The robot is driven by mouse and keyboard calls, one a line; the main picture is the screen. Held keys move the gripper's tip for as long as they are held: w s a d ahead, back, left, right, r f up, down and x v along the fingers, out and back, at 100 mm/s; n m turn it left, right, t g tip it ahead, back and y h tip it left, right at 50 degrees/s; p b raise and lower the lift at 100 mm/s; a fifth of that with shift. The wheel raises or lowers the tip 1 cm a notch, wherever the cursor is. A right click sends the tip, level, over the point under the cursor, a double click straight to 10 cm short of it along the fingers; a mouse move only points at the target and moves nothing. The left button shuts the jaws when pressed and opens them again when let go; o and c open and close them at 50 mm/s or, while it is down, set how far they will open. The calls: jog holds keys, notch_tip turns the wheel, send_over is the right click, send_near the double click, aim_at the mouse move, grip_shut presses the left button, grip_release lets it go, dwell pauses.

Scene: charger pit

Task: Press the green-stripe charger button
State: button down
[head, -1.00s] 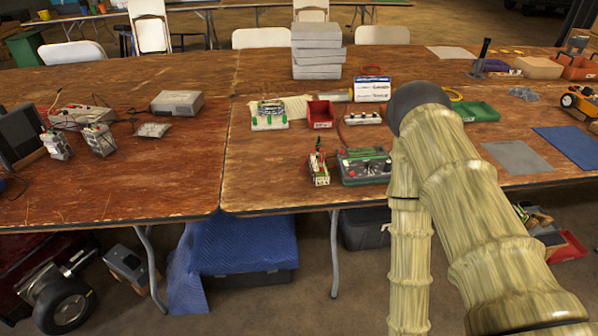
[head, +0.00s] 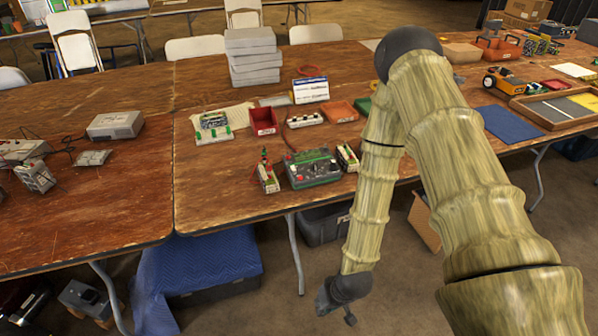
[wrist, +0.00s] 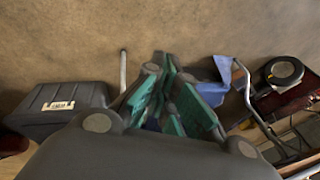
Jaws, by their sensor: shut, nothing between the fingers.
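A charger with a dark face, knobs and green edging (head: 313,168) sits near the front edge of the table in the head view. Its individual button and any stripe are too small to make out. Small battery packs stand at its left (head: 267,177) and right (head: 347,157). My gripper (wrist: 172,85) shows in the wrist view with its teal-padded fingers shut and empty, above the floor. In the head view my wrist hangs in front of the table, below and to the right of the charger, touching nothing visible. The charger does not show in the wrist view.
The wooden table (head: 90,215) has its front edge between my wrist and the charger. A red bin (head: 263,121) and a white-based device (head: 213,127) stand behind. Under the table are a blue-draped box (head: 205,265) and a dark case (wrist: 60,108).

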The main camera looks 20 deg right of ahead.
jog(key=w+r+t+y+p, duration=0.2)
jog(key=w+r+t+p, duration=0.15)
jog(key=w+r, duration=1.3)
notch_tip(320, 180, up, 17)
jog(key=t+y+p, duration=0.1)
jog(key=t+p, duration=0.2)
jog(key=p, duration=0.1)
send_over(300, 178)
jog(key=s+d, duration=0.1)
jog(key=s, duration=0.1)
jog(key=shift+w+d, duration=0.1)
jog(key=shift+w, duration=0.05)
jog(key=shift+f, duration=0.2)
jog(key=shift+w+f+b, duration=0.25)
jog(key=shift+f+b, duration=0.65)
jog(key=shift+f, duration=0.5)
jog(key=shift+w+f+b, duration=0.3)
jog(key=shift+f+b, duration=0.65)
jog(key=shift+f, duration=0.45)
jog(key=shift+w+f+b, duration=0.25)
jog(key=shift+f+b, duration=0.65)
jog(key=shift+f, duration=0.5)
jog(key=shift+f, duration=0.15)
jog(key=shift+f+b, duration=0.25)
jog(key=shift+b, duration=0.05)
